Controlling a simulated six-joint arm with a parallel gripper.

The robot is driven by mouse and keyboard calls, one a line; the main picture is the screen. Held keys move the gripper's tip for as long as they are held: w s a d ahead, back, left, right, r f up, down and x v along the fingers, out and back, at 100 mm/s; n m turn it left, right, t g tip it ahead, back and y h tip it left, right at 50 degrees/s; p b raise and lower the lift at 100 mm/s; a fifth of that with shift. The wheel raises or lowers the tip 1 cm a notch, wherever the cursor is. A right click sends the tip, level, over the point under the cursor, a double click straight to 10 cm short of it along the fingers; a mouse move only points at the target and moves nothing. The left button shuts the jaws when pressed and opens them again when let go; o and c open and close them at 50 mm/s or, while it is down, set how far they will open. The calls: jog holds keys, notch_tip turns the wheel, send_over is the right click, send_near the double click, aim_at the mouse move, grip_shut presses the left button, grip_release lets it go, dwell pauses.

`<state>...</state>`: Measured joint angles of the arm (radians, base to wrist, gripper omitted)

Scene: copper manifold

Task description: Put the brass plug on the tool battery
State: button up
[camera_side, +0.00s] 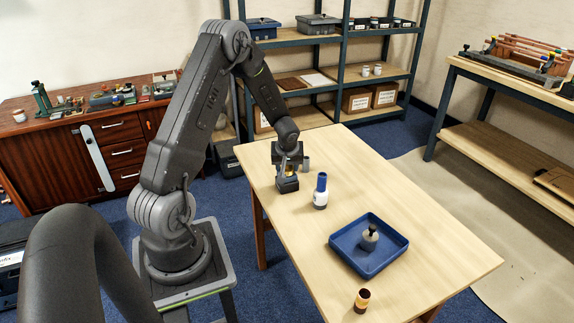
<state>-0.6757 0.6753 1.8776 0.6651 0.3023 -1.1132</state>
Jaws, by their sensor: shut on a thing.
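My gripper (289,170) is at the far left part of the light wooden table, pointing down. It is shut on the brass plug (289,174), of which only a small yellowish patch shows between the fingers. The dark tool battery (287,185) stands on the table directly below the gripper. The plug is over or at the battery's top. The fingers hide most of the plug, and I cannot tell whether it touches the battery.
A small grey cylinder (306,164) stands close behind the gripper. A blue-and-white bottle (320,192) stands to its right. A blue tray (341,255) holds a grey weight with a dark knob (369,238). A brown-and-tan cup (362,300) is near the front edge. The table's right side is clear.

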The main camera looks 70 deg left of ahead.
jog(key=o, duration=1)
jog(key=shift+f, duration=0.1)
jog(key=shift+c, duration=0.2)
jog(key=s+d+r+m+t, duration=0.1)
jog(key=d+r+m, duration=0.1)
jog(key=d+r, duration=0.55)
jog(key=s+d+r+m, duration=0.1)
jog(key=d+r, duration=0.4)
jog(key=r, duration=0.6)
jog(key=s+d+r+m+t+h, duration=0.1)
jog(key=s+d+r+m, duration=0.1)
jog(key=d, duration=0.4)
jog(key=s+d+r+m+t+h, duration=0.1)
jog(key=s+d+r+m, duration=0.2)
jog(key=s+d+m, duration=0.2)
jog(key=s+d+r+m+t+h, duration=0.1)
jog(key=s+d+r+m+h, duration=0.1)
jog(key=s+d, duration=0.4)
jog(key=d+r+m, duration=0.1)
jog(key=d, duration=0.2)
jog(key=shift+s+d+r+m, duration=0.15)
jog(key=shift+s+d+m, duration=0.05)
jog(key=shift+s+m, duration=0.15)
